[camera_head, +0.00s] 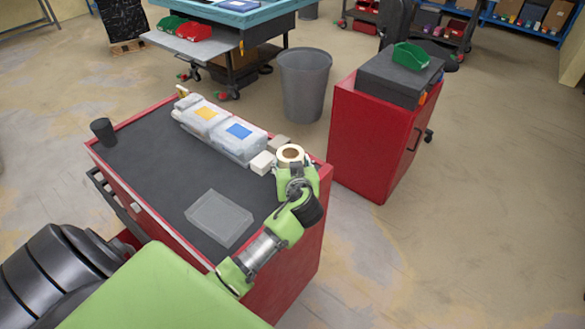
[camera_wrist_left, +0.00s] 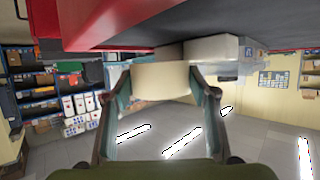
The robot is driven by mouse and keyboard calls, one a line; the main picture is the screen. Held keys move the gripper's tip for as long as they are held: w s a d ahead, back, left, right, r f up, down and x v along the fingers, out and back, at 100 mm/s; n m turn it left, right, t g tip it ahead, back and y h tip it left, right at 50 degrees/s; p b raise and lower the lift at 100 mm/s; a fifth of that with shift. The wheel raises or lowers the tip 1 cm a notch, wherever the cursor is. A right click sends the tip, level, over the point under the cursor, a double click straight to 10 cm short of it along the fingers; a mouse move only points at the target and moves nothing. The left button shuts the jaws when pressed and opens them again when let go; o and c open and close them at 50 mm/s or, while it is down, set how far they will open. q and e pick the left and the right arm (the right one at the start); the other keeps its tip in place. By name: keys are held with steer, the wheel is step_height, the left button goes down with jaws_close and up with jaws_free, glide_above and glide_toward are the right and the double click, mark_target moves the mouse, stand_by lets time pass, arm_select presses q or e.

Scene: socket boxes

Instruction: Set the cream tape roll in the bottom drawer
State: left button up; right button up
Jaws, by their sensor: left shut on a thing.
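The cream tape roll (camera_head: 285,161) is at the right back corner of the red cabinet's dark top (camera_head: 160,165), with its hole facing up. My left gripper (camera_head: 291,170) is shut on it. In the left wrist view, the tape roll (camera_wrist_left: 160,78) sits between the two fingers. I cannot tell whether it touches the cabinet top. Drawer fronts with handles (camera_head: 104,188) show on the cabinet's left front side. My own body hides the lower part, so the bottom drawer cannot be made out. My right gripper is not in view.
Clear boxes with a yellow label (camera_head: 206,112) and a blue label (camera_head: 239,131) line the back edge, beside small white boxes (camera_head: 262,163). A clear tray (camera_head: 218,218) and a black cup (camera_head: 103,131) stand on the top. A grey bin (camera_head: 303,85) and another red cabinet (camera_head: 368,140) stand behind.

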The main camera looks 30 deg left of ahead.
arm_select(q)
steer(key=shift+w+f+p, duration=0.2)
steer(key=shift+f+p, duration=0.4)
steer(key=shift+f, duration=0.95)
steer(key=shift+d+f, duration=0.1)
steer(key=o, duration=1.2)
steer(key=shift+c, duration=0.2)
